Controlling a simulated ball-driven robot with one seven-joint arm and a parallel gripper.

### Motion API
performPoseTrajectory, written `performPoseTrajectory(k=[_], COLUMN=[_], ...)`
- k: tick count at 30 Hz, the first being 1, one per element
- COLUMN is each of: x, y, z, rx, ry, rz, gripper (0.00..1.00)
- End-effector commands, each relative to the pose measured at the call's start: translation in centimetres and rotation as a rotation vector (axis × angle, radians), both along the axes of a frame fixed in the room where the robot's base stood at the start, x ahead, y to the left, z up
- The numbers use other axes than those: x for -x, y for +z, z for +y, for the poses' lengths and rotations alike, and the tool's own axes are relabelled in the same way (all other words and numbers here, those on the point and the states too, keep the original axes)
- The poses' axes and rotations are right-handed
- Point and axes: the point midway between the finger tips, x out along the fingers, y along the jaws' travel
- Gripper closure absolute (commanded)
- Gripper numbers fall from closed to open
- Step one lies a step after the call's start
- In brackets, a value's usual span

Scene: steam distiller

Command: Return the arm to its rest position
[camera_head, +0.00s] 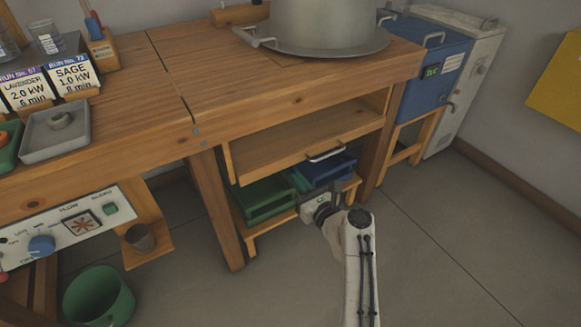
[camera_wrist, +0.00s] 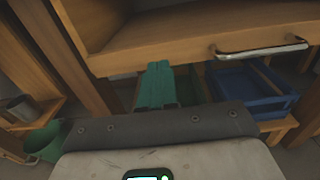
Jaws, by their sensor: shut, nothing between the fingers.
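My gripper (camera_head: 298,180) is low in front of the workbench, just below the drawer front and close to the lower shelf. In the wrist view my gripper (camera_wrist: 158,68) shows as two teal fingers side by side, shut with nothing between them. My arm reaches up from the bottom of the head view, bent at a joint right of the gripper. The fingers overlap the green tray in the picture; I cannot tell whether they touch it.
A wooden drawer (camera_head: 300,160) with a metal handle (camera_wrist: 262,50) is above the gripper. A green tray (camera_head: 265,203) and a blue tray (camera_wrist: 250,88) sit on the lower shelf. A green bucket (camera_head: 98,297) stands at left. Floor at right is clear.

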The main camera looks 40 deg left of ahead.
Motion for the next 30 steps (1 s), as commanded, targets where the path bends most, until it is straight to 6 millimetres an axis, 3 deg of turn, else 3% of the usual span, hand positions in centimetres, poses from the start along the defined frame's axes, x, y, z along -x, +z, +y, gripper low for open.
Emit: performPoseTrajectory(k=[6, 12, 24, 26, 30], x=[1.4, 2.3, 2.6, 2.7, 4.1], y=[0.3, 0.1, -0.1, -1.0, -4.1], z=[-4.0, -6.4, -7.1, -8.6, -14.9], rx=[0.001, 0.001, 0.002, 0.052, 0.28], ry=[-0.001, -0.001, 0.0, 0.008, 0.063], rz=[0.003, 0.001, 0.0, -0.06, -0.316], gripper=[1.0, 1.0, 1.0, 1.0, 1.0])
